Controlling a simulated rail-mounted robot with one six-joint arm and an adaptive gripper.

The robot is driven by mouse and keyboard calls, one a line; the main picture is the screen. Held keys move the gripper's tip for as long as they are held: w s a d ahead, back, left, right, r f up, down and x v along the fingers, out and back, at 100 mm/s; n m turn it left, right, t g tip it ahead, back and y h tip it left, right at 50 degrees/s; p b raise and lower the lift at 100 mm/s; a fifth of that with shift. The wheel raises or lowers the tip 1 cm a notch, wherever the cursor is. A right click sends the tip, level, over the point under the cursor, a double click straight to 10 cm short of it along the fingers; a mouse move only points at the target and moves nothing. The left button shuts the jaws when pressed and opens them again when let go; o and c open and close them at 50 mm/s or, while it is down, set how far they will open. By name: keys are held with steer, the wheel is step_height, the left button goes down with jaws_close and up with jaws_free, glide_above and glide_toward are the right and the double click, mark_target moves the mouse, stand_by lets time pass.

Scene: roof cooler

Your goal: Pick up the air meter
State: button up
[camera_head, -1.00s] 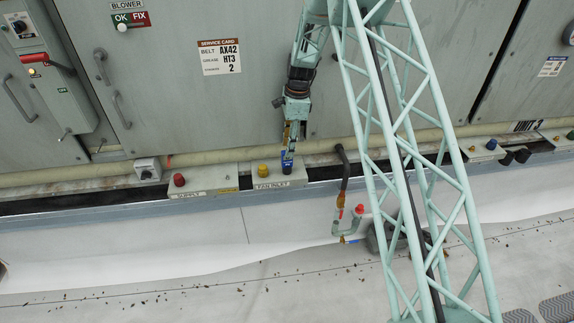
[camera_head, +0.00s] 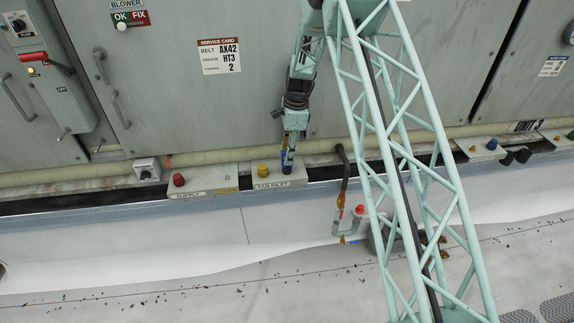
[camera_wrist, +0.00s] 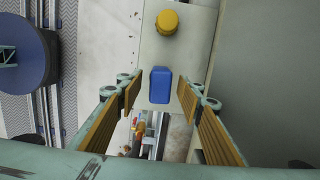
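A blue, box-shaped thing, which looks like the air meter (camera_wrist: 160,85), stands between my fingers in the wrist view. Its top is plain blue, and gaps show on both sides of it. In the head view the air meter (camera_head: 287,164) stands at the right end of the FAN INLET box, its upper part covered by my gripper (camera_head: 289,150). In the wrist view my gripper (camera_wrist: 160,95) is open, with its tan pads on either side of the meter and apart from it.
A yellow knob (camera_wrist: 167,21) is close to the meter on the same FAN INLET box (camera_head: 274,185). The grey cabinet wall (camera_head: 255,110) rises right behind. A red knob (camera_head: 179,180) is further left, and a hooked pipe (camera_head: 345,170) is to the right.

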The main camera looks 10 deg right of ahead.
steer(key=shift+a+f, duration=0.1)
steer(key=shift+f, duration=0.75)
steer(key=shift+c, duration=0.7)
steer(key=c, duration=1)
steer(key=shift+o, duration=0.2)
steer(key=shift+r, duration=0.15)
steer(key=shift+w+r, duration=0.1)
steer(key=shift+r, duration=1.55)
steer(key=s+a+r+p, duration=0.1)
steer(key=s, duration=1.5)
steer(key=shift+r, duration=0.25)
